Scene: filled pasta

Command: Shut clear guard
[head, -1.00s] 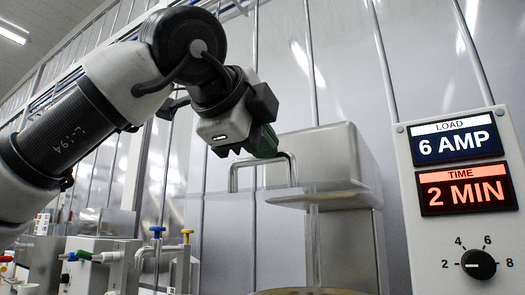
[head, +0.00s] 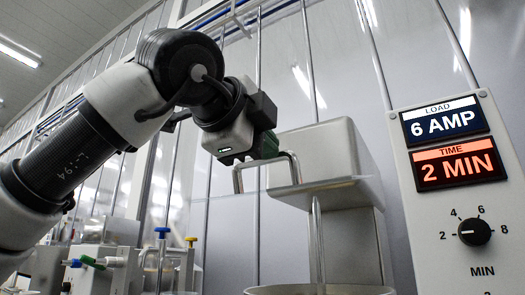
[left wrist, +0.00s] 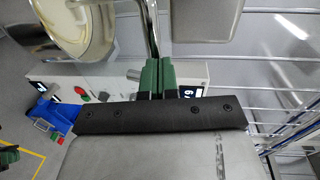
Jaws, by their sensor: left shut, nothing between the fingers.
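The clear guard (head: 325,192) is a see-through panel in the head view, at the front of a grey steel housing (head: 320,150), above a round bowl (head: 320,290). A bent metal handle bar (head: 292,160) stands at its left. My left gripper (head: 266,146) is shut and empty, its green fingers close by the top of this bar. I cannot tell whether they touch it. In the left wrist view the shut green fingers (left wrist: 153,78) point at the lower end of a shiny metal bar (left wrist: 150,30). The guard's full outline is hard to see. My right gripper is not in view.
A control panel (head: 440,200) with a 6 AMP sign, a 2 MIN sign and a black dial (head: 474,232) stands at the right. Blue and yellow valve taps (head: 162,233) and steel boxes sit at the lower left. Vertical pipes line the wall behind.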

